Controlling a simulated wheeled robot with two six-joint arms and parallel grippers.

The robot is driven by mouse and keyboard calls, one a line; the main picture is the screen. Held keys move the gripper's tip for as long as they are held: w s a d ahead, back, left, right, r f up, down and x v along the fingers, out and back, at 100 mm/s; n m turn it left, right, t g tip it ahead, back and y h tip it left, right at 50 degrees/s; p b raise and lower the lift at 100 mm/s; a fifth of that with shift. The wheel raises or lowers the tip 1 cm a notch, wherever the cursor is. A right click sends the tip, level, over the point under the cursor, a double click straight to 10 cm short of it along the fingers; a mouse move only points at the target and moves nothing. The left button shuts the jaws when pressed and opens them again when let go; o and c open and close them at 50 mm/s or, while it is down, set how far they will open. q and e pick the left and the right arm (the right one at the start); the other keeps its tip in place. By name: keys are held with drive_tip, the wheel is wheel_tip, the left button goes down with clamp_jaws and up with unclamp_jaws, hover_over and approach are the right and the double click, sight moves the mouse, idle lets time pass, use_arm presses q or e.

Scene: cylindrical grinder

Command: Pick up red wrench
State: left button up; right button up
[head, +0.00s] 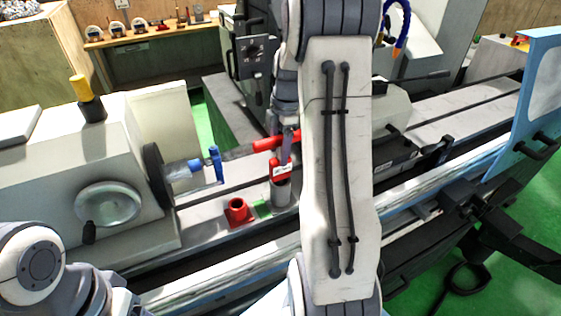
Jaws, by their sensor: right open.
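A red piece (277,143), which may be the red wrench, lies across the machine bed near the middle, in line with a grey bar. A second red part (281,170) shows at the top of a grey cylindrical holder (281,194); I cannot tell whether the two belong together. My right gripper (286,160) reaches down from above right beside these red parts. It is open, and its fingers are small and partly hidden, so contact is unclear. My left arm shows at the lower left, but its gripper is out of view.
A red socket block (238,211) and a small green block (262,208) stand left of the holder. The tailstock is partly hidden behind my right arm. A blue-framed door (526,105) stands at right.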

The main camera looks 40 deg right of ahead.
clamp_jaws()
drive_tip(key=shift+r, duration=0.1)
idle(1.2)
